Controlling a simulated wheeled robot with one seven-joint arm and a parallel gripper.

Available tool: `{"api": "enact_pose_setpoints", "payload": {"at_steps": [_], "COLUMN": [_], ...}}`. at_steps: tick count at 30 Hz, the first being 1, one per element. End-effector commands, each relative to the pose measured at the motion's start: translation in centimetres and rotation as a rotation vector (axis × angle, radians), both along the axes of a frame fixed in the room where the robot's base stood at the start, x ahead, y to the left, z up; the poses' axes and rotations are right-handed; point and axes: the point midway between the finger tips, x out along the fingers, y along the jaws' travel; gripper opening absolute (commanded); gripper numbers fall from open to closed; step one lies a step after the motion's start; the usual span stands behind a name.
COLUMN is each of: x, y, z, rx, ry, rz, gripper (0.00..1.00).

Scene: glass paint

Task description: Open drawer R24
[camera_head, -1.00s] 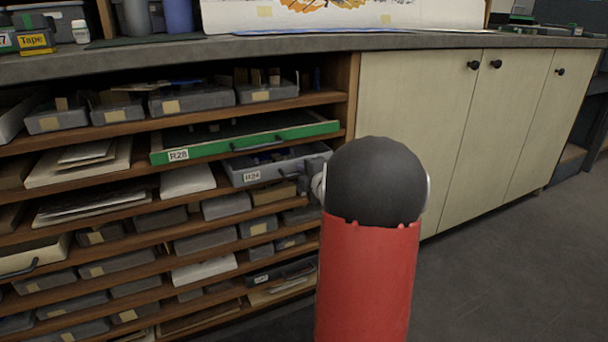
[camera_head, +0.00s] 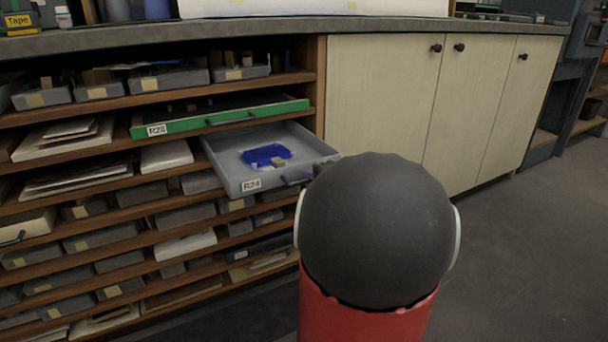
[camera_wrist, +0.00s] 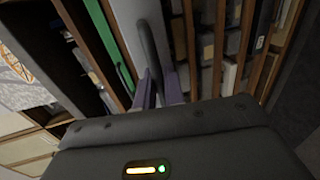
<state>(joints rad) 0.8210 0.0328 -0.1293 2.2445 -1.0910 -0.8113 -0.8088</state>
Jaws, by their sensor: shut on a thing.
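Drawer R24 (camera_head: 226,152) is a shallow grey tray, pulled well out of the rack in the head view. Its white label R24 (camera_head: 251,185) is on the front face. Inside lie a blue patch (camera_head: 265,154) and a small pale block (camera_head: 278,162). In the wrist view the fingers of my gripper (camera_wrist: 158,90) are shut on the drawer's dark handle (camera_wrist: 149,48). The grey drawer front (camera_wrist: 127,30) shows beside it. In the head view my dark rounded arm part hides most of the gripper and the right end of the drawer front.
The green-fronted drawer R28 (camera_head: 220,117) is just above, sticking out a little. The wooden rack (camera_head: 316,75) holds several grey trays and papers. Pale cupboard doors (camera_head: 380,100) are shut on the right. Open dark floor (camera_head: 510,240) lies at the right.

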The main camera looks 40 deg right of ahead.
Motion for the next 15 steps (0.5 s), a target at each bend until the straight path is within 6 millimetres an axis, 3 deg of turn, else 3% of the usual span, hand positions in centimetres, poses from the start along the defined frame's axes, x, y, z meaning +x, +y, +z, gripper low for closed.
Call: {"api": "enact_pose_setpoints", "payload": {"at_steps": [14,15], "x": [-0.69,-0.69], "y": [0.17,0.17], "z": [-0.09,-0.09], "rx": [0.000,0.000], "ry": [0.002,0.002], "rz": [0.000,0.000], "gripper": [0.00,0.12]}}
